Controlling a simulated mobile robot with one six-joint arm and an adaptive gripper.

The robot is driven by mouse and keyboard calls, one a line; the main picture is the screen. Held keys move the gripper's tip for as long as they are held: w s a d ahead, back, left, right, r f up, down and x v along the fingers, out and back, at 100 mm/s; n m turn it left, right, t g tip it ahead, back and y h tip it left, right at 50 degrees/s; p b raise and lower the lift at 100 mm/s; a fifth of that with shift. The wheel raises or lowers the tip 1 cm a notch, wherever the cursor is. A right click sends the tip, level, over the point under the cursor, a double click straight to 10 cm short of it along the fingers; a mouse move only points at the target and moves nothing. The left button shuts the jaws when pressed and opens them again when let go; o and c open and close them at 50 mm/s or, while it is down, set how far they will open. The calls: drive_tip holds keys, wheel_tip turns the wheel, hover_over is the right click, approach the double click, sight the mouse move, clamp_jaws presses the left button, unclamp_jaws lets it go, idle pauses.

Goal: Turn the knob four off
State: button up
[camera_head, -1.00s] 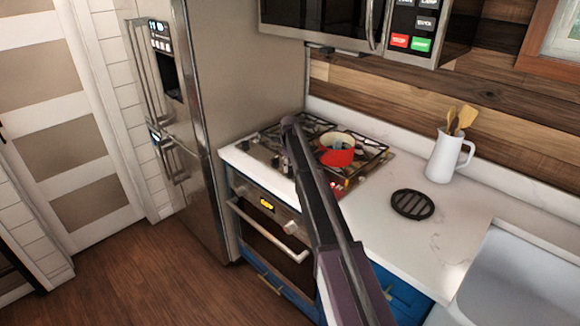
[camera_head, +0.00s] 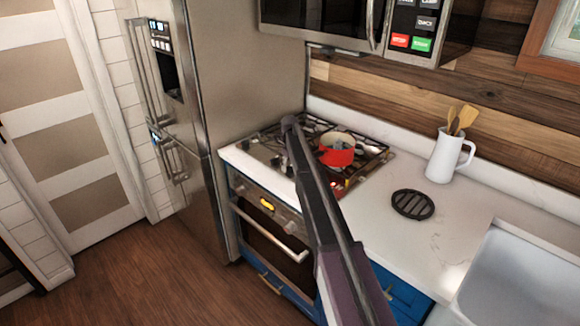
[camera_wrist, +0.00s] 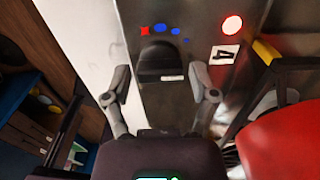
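In the wrist view a dark knob (camera_wrist: 160,62) sits on the steel stove panel, beside a label with the digit 4 (camera_wrist: 224,54) and a lit red round light (camera_wrist: 232,24). Small blue and red marks lie around the knob. My gripper (camera_wrist: 160,88) is open, with one grey finger on each side of the knob. Gaps show between the fingers and the knob, and I see no contact. In the head view my arm hides the gripper and this knob. Other knobs (camera_head: 276,162) show on the front of the stove (camera_head: 268,150).
A red pot (camera_head: 337,150) stands on the stove; its red side (camera_wrist: 280,142) is close right of my gripper in the wrist view. A black trivet (camera_head: 412,204) and a white jug (camera_head: 444,158) with wooden utensils stand on the counter. The oven handle (camera_head: 272,236) sticks out below.

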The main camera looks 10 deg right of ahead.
sight(290, 166)
drive_tip(key=shift+n, duration=0.4)
idle(0.3)
drive_tip(key=n, duration=0.7)
drive_tip(key=shift+n, duration=0.4)
drive_tip(key=n, duration=0.4)
drive_tip(key=shift+n, duration=0.3)
drive_tip(key=n, duration=0.3)
drive_tip(key=shift+n, duration=0.4)
wheel_tip(290, 166, up, 14)
drive_tip(key=p, duration=1.5)
drive_tip(key=s+f+n+b, duration=0.3)
drive_tip(key=s, duration=0.8)
drive_tip(key=s+f+n+b, duration=0.3)
drive_tip(key=s+b, duration=0.1)
drive_tip(key=s, duration=0.7)
drive_tip(key=s+f+n+b, duration=0.2)
drive_tip(key=s+f+b, duration=0.1)
drive_tip(key=s, duration=0.8)
drive_tip(key=shift+f+n, duration=0.2)
drive_tip(key=shift+n, duration=0.2)
